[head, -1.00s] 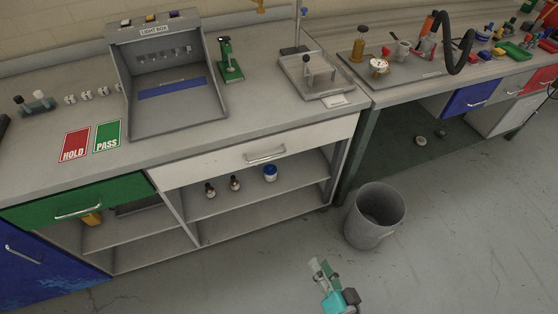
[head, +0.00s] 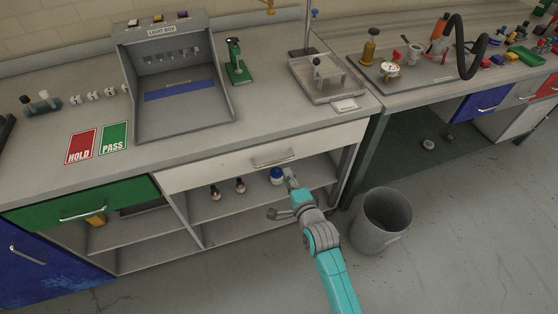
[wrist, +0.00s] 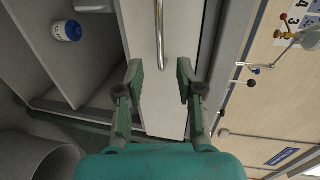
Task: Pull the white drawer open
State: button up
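The white drawer (head: 215,172) sits under the countertop and its front looks flush with the bench. Its silver bar handle (head: 273,158) is right of the middle of the front. In the wrist view the white drawer front (wrist: 142,30) fills the centre, with the handle (wrist: 160,38) running up from between the fingers. My gripper (head: 289,176) is just below and in front of the handle in the head view. In the wrist view my gripper (wrist: 160,72) is open, fingers spread to either side of the handle's line, apart from it and holding nothing.
A blue-and-white jar (head: 277,176) and small bottles (head: 227,189) stand on the shelf below the drawer. A grey bin (head: 381,222) stands on the floor to the right. A green drawer (head: 80,203) is at the left. The floor in front is clear.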

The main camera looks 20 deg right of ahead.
aim_at(279, 160)
jog(key=x, duration=0.9)
jog(key=shift+w, duration=0.4)
grip_shut()
